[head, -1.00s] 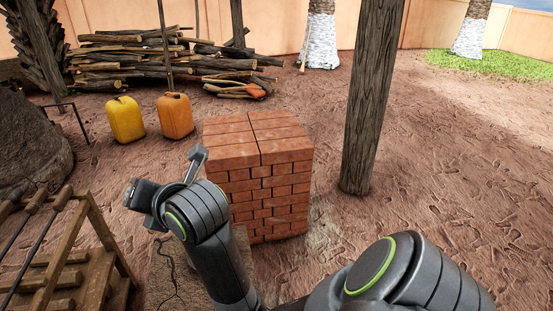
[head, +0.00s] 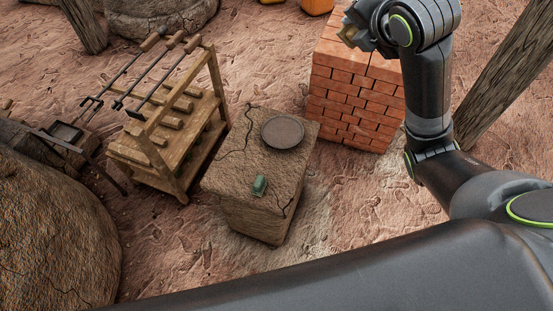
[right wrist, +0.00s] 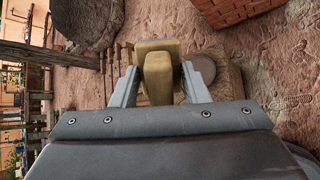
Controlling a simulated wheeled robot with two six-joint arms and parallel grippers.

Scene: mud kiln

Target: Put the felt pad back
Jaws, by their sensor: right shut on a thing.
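My right gripper (head: 356,32) is at the top of the head view, above or beside the brick stack. It is shut on a thick tan, padded-looking block, which I take for the felt pad (right wrist: 157,72). In the right wrist view the block sits between the two fingers, with a wider part beyond a narrower one. In the head view only a small tan bit of it shows. My left gripper is not in view.
A mud block (head: 226,180) bears a dark round plate (head: 283,132) and a small green piece (head: 259,185). A wooden rack (head: 212,88) with long metal tools stands left of it. The red brick stack (head: 345,88) is behind right. A mud dome (head: 50,235) fills the lower left.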

